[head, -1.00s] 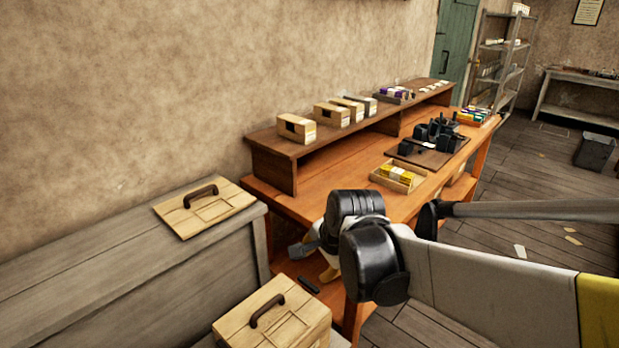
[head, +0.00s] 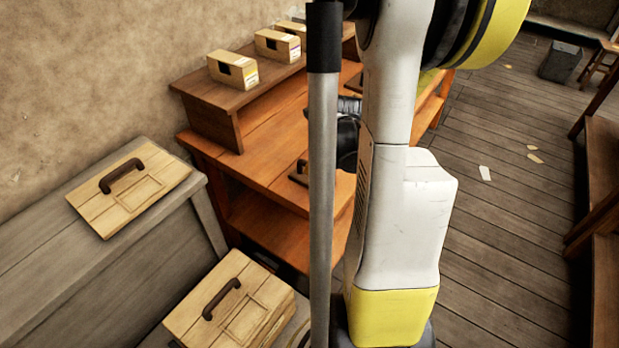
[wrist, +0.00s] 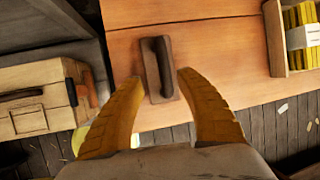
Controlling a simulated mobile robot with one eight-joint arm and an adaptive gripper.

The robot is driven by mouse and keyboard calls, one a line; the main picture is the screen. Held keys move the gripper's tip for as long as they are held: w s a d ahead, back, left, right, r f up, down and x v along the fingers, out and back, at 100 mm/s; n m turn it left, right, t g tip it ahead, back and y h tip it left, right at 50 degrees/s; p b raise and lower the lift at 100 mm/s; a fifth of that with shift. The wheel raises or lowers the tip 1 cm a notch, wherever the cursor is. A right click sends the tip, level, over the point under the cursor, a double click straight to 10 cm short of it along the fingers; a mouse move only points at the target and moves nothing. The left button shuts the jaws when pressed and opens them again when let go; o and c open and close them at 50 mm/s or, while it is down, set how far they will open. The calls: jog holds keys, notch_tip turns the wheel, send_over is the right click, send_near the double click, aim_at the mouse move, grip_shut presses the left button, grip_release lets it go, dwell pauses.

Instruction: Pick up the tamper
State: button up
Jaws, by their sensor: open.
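In the wrist view the tamper (wrist: 167,85), a dark flat plate with a raised bar handle, lies on the orange-brown wooden bench (wrist: 215,62) near its front edge. In the head view a small part of a dark thing (head: 298,174), seemingly the tamper, shows on the bench beside my arm. My gripper (wrist: 160,77) is open and empty. Its two yellow ridged fingers point toward the tamper, one on each side of it in the picture. I cannot tell how high they are above it. The gripper itself is hidden in the head view.
A wooden tray (wrist: 270,38) of yellow packets is to the right of the tamper. A lidded wooden case (wrist: 35,120) stands at the left, below bench height. A raised shelf (head: 200,97) with wooden boxes runs along the bench's back. My arm blocks much of the bench.

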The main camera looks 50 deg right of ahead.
jog(key=b+x, duration=0.1)
jog(key=x, duration=0.2)
jog(key=b+x, duration=0.1)
jog(key=x, duration=0.1)
jog(key=shift+w+d+b, duration=0.25)
jog(key=shift+d+b, duration=0.1)
jog(key=shift+r, duration=0.1)
grip_shut()
